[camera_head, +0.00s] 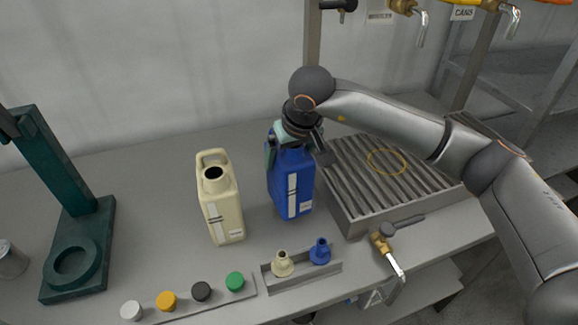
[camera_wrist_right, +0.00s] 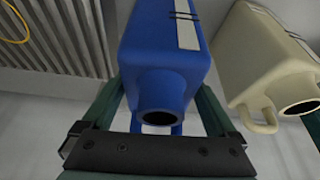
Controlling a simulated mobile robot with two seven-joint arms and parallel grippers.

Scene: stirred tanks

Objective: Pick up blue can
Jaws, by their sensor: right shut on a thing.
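The blue can (camera_head: 290,190) is upright near the middle of the grey bench, left of the slatted drain tray. A white label runs down its front. My right gripper (camera_head: 294,148) comes from above and is shut on the blue can's upper part, around its handle and neck. In the right wrist view the blue can (camera_wrist_right: 160,55) lies between the two green fingers, its open dark mouth facing the camera. I cannot tell whether its base touches the bench. My left gripper is not in view.
A cream can (camera_head: 222,205) stands close left of the blue one. The drain tray (camera_head: 350,215) is close right. In front are a rack with cream and blue funnels (camera_head: 320,251) and a row of coloured caps (camera_head: 201,291). A dark green stand (camera_head: 75,240) is at left.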

